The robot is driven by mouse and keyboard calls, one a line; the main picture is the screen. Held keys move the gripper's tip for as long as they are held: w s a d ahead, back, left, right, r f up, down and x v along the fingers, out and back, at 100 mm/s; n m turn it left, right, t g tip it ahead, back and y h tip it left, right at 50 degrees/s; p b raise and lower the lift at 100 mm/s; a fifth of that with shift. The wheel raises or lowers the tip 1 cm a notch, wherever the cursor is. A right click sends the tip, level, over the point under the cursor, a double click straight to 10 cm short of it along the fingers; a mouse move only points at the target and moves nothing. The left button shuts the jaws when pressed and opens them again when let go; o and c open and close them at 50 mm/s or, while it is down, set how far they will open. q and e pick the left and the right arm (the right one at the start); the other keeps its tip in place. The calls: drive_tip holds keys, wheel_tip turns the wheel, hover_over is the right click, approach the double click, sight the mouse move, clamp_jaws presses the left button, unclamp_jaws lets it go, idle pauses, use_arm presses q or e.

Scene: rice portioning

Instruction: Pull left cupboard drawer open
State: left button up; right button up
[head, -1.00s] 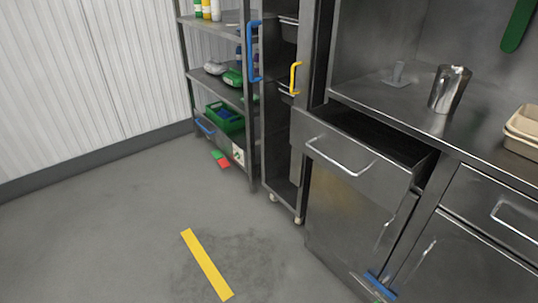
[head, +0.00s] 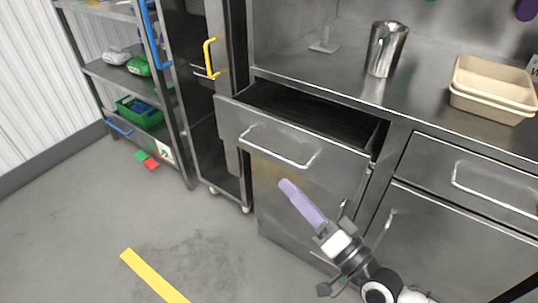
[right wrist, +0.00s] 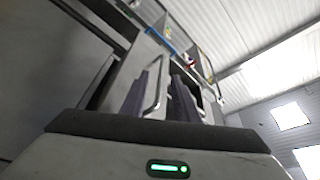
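The left cupboard drawer (head: 290,148) stands partly pulled out in the head view, its dark inside showing behind the steel front. Its bar handle (head: 279,155) runs across that front. My right gripper (head: 288,186), with purple fingers, is just below and in front of the handle, seen edge-on. In the right wrist view my right gripper (right wrist: 165,92) has its two fingers apart, and a bright handle (right wrist: 156,88) shows between or just beyond them. I cannot tell whether they touch it. My left gripper is out of view.
A closed drawer (head: 470,180) is to the right. A steel cup (head: 386,50) and beige trays (head: 492,88) stand on the counter (head: 330,72). A tall rack (head: 196,100) and a shelf with a green crate (head: 140,112) are left. The floor in front is clear.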

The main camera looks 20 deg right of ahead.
sight(270, 153)
drive_tip(key=shift+m, duration=0.4)
drive_tip(key=x, duration=0.3)
drive_tip(key=d+r+x, duration=0.1)
drive_tip(key=x, duration=0.6)
drive_tip(key=shift+w+r, duration=0.3)
drive_tip(key=shift+w, duration=0.1)
clamp_jaws()
